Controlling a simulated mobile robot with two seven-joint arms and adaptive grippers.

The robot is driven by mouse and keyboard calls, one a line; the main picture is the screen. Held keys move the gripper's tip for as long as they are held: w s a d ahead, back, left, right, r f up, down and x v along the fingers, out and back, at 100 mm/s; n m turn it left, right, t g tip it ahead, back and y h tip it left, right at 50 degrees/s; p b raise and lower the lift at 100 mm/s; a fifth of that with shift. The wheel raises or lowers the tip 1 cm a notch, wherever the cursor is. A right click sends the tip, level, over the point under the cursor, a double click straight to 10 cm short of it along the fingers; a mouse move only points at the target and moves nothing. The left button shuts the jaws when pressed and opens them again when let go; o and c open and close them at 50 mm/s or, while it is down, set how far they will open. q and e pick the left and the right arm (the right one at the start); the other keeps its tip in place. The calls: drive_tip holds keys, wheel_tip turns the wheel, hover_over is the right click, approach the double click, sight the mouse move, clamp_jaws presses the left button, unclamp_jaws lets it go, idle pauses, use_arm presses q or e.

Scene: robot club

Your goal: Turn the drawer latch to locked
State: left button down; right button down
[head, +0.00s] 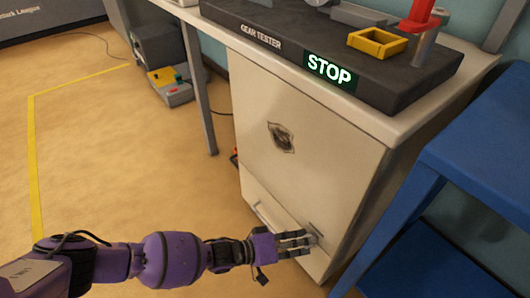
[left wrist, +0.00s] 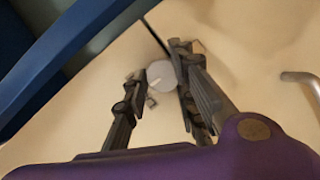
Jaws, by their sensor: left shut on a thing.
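The drawer (head: 264,203) is the cream front low on the cabinet, with a pale bar handle. The drawer latch (left wrist: 160,73) is a round grey plate near the drawer's edge in the left wrist view. In the head view my fingers mostly cover the latch. My left gripper (head: 312,241) reaches in from the left and is at the drawer front. In the left wrist view my left gripper (left wrist: 158,72) has a finger on either side of the latch and is shut on it. Which way the latch points is hard to tell. My right gripper is not in view.
The drawer handle (left wrist: 300,80) is at the right in the left wrist view. A blue shelf frame (head: 400,215) stands close at the right of the cabinet. The gear tester (head: 290,50) with a STOP sign is on top. The floor at the left is mostly clear.

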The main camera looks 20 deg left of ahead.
use_arm(q)
drive_tip(key=shift+d+r+h, duration=0.3)
drive_tip(key=shift+d+r, duration=0.1)
drive_tip(key=shift+d, duration=0.05)
drive_tip(key=c, duration=1.6)
unclamp_jaws()
drive_tip(key=shift+a, duration=0.15)
drive_tip(key=v, duration=1.2)
drive_tip(key=shift+f, duration=0.1)
drive_tip(key=shift+s, duration=0.1)
